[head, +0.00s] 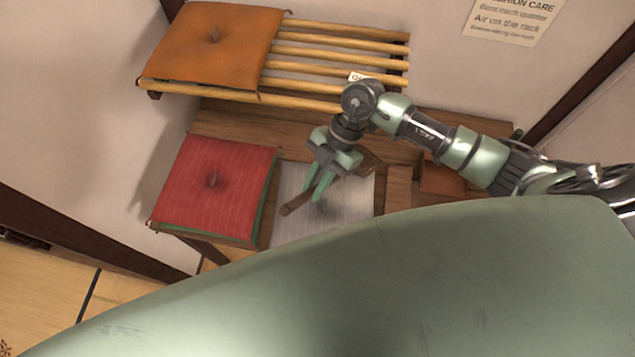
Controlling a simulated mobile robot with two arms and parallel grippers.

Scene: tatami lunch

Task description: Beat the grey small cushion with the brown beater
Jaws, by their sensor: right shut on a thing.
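The grey cushion (352,206) lies on the wooden bench, pale with fine stripes and a dark smudge near its middle. Its front part is hidden by my own body. My right gripper (318,188) is above the grey cushion, pointing down, shut on the brown beater (296,205). The beater's handle end sticks out to the lower left of the fingers. The rest of the beater shows partly behind the gripper, toward the right. I cannot tell whether the beater touches the cushion. My left gripper is not in view.
A red cushion (213,187) lies on the bench (285,133) left of the grey one. An orange cushion (205,50) rests on the slatted rack (340,51) at the back. A brown-orange item (440,178) sits at right, partly under my arm. A notice (512,20) hangs on the wall.

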